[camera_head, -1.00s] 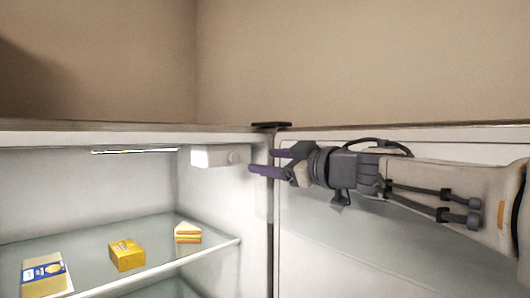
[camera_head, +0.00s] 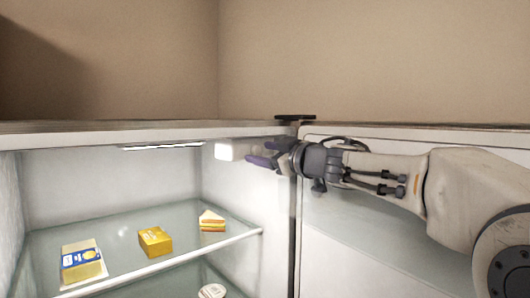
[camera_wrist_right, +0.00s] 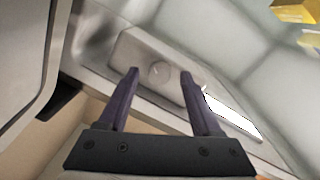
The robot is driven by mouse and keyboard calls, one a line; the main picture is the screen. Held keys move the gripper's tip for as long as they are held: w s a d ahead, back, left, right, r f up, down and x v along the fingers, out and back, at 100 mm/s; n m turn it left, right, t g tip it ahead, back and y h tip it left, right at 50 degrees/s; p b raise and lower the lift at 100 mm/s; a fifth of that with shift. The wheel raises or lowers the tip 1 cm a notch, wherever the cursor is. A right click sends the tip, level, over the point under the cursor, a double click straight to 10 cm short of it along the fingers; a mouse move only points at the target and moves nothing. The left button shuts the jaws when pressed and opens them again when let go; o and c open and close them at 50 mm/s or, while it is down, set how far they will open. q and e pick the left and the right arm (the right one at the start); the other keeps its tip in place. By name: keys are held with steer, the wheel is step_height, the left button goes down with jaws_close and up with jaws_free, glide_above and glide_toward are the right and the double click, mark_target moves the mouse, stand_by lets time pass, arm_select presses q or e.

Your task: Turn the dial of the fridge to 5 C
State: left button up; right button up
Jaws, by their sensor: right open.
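The fridge dial (camera_wrist_right: 159,72) is a small round grey knob with a pale mark, on a white box-shaped housing (camera_wrist_right: 130,47) in the right wrist view. In the head view this housing (camera_head: 224,151) sits high on the fridge's right inner wall, and the dial is hidden by my fingers. My right gripper (camera_head: 254,153) is open, its purple fingers reaching in from the right in front of the housing. In the right wrist view its fingertips (camera_wrist_right: 160,75) flank the dial, with no clear contact. The dial's setting is too small to read. My left gripper is not in view.
The fridge's open door (camera_head: 360,235) is at the right, behind my right arm. A glass shelf (camera_head: 185,245) below holds a labelled pack (camera_head: 82,264), a yellow box (camera_head: 155,242) and a sandwich (camera_head: 211,221). A light strip (camera_head: 163,146) runs along the ceiling.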

jaws_close()
steer(key=shift+n, duration=1.4)
jaws_free()
steer(key=shift+d, duration=0.1)
steer(key=b+v, duration=0.3)
steer(key=v, duration=0.7)
steer(key=shift+s+b, duration=0.2)
steer(key=shift+b, duration=0.2)
steer(key=shift+f, duration=0.15)
